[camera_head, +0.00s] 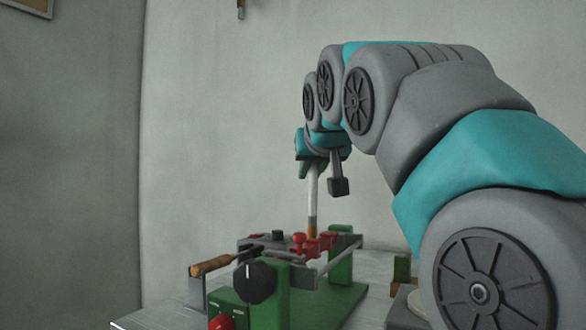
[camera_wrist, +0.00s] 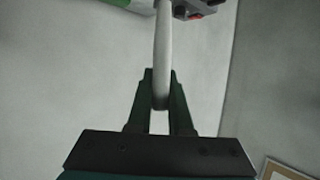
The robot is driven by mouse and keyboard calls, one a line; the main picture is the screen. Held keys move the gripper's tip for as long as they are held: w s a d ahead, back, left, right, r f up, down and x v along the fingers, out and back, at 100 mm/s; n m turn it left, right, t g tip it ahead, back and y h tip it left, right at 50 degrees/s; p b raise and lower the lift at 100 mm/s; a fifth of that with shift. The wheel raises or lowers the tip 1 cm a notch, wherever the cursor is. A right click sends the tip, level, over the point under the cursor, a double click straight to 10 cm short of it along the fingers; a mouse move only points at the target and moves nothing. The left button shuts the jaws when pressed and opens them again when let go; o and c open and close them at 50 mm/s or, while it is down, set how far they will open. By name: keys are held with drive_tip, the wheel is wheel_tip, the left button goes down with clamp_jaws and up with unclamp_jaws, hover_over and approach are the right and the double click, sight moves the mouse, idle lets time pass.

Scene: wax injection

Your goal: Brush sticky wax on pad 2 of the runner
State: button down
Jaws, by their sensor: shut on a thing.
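My gripper (camera_head: 308,166) points down over the green fixture (camera_head: 350,300) and is shut on a brush (camera_head: 313,190). The brush is pale, slim and upright, with an orange-brown lower end close above or at the red pieces; I cannot tell if it touches. In the wrist view my gripper (camera_wrist: 161,76) has its two dark fingers around the brush handle (camera_wrist: 162,45). Several small red pieces (camera_head: 327,240) sit on top of the fixture, beside the brush's lower end. I cannot make out which part is the runner or pad 2.
A black knob (camera_head: 254,281) and a wooden-handled tool or lever (camera_head: 210,265) are at the fixture's front left. A red button (camera_head: 221,322) sits low in front. A small green and brown block (camera_head: 402,270) stands on the right. The table's left side is mostly bare.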

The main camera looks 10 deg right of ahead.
drive_tip(key=shift+w+d, duration=0.6)
drive_tip(key=shift+w, duration=0.2)
drive_tip(key=shift+r+p, duration=0.1)
drive_tip(key=shift+p, duration=0.2)
drive_tip(key=shift+r+p, duration=2.2)
drive_tip(key=shift+r, duration=0.75)
wheel_tip(320, 180, up, 3)
drive_tip(key=shift+p, duration=0.8)
